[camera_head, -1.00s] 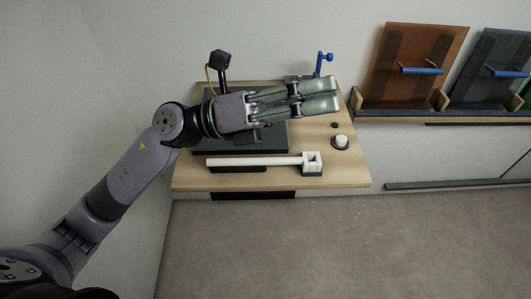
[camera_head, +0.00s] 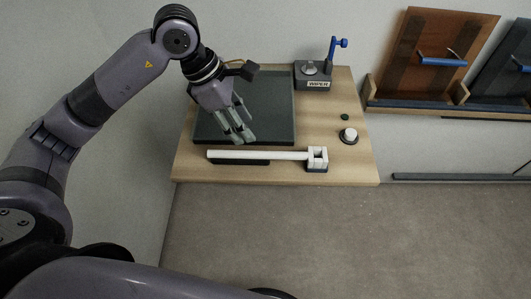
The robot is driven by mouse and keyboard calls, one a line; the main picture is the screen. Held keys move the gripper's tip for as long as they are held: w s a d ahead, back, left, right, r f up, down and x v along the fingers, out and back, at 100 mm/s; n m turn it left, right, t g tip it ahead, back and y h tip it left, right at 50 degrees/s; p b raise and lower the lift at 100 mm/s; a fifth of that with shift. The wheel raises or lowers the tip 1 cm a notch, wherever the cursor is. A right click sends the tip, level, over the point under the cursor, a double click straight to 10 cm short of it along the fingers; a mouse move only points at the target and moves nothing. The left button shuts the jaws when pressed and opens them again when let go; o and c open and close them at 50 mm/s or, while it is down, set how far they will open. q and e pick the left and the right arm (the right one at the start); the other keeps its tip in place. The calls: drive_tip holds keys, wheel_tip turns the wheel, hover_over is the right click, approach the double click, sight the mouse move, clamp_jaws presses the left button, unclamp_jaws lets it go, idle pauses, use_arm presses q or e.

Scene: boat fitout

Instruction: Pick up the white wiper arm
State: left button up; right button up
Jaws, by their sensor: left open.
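The white wiper arm (camera_head: 262,155) lies along the near part of the wooden table (camera_head: 345,172), its rod pointing left and its square white head at the right end. Dark rests show beneath both the rod and the head. My left gripper (camera_head: 239,136) points down over the dark mat, just behind the left half of the rod. It is open and empty, and looks apart from the wiper arm. My right gripper is not in view.
A grey block marked WIPER (camera_head: 313,84) with a blue lever (camera_head: 334,47) stands at the back. A white knob (camera_head: 349,135) is at the right. A rack holds panels (camera_head: 430,55) farther right.

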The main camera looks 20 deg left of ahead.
sight(262, 152)
use_arm(q)
drive_tip(key=p+x, duration=0.1)
drive_tip(key=x, duration=0.5)
drive_tip(key=shift+d+f, duration=0.25)
drive_tip(key=shift+f, duration=0.1)
drive_tip(key=shift+w+d+f+p, duration=0.1)
drive_tip(key=shift+d+f+p, duration=0.05)
drive_tip(key=shift+f+p, duration=0.4)
drive_tip(key=p+x, duration=0.1)
drive_tip(key=x, duration=0.2)
drive_tip(key=shift+f, duration=0.35)
drive_tip(key=shift+w+d+f, duration=0.1)
drive_tip(key=shift+f, duration=0.2)
drive_tip(key=shift+c, duration=0.2)
clamp_jaws()
